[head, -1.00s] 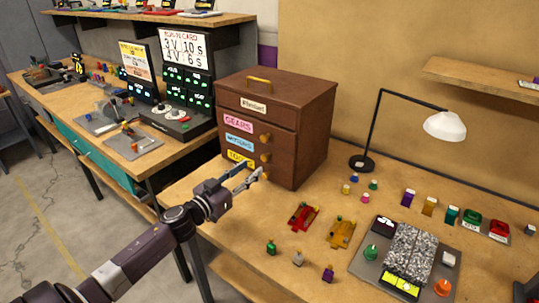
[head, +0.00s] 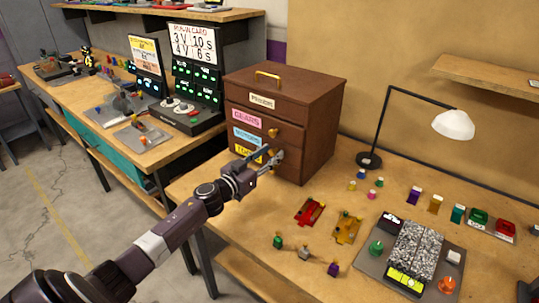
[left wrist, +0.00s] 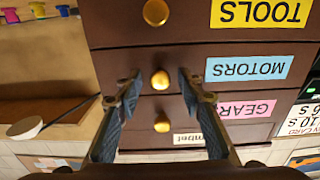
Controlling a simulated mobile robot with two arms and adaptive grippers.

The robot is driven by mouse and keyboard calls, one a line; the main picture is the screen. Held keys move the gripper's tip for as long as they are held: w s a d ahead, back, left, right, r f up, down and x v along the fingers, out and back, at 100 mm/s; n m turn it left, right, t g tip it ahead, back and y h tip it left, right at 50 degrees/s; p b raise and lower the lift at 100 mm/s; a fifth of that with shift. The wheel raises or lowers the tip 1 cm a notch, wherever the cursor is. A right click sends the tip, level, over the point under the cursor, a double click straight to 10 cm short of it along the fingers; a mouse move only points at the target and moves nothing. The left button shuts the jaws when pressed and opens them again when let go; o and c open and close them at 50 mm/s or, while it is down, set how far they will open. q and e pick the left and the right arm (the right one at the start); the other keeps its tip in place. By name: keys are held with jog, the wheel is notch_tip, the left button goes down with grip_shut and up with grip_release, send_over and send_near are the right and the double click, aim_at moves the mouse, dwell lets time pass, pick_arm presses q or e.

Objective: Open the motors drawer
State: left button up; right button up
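The brown wooden cabinet (head: 315,130) stands on the bench with labelled drawers. The blue motors label (head: 247,138) is between the pink gears label (head: 247,118) and the yellow tools label (head: 246,153). The drawers look closed. My left gripper (head: 274,158) is at the cabinet front, partly hiding the lower knobs. In the left wrist view the labels are upside down. There the left gripper (left wrist: 158,79) is open, with its fingertips on either side of the brass motors knob (left wrist: 160,79); contact is not visible. My right gripper is not in view.
A desk lamp (head: 453,124) stands right of the cabinet. Another bench with a control panel (head: 182,108) is at the left.

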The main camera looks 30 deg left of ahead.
pick_arm(q)
jog(key=c, duration=0.4)
grip_shut()
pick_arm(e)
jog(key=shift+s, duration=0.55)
pick_arm(q)
jog(key=shift+s, duration=0.5)
jog(key=s+a+p, duration=0.1)
jog(key=s+p, duration=0.5)
jog(key=s, duration=0.9)
jog(key=shift+a, duration=0.15)
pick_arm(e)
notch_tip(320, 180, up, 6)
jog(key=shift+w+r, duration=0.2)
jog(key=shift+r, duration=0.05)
pick_arm(q)
jog(key=shift+o, duration=2)
grip_release()
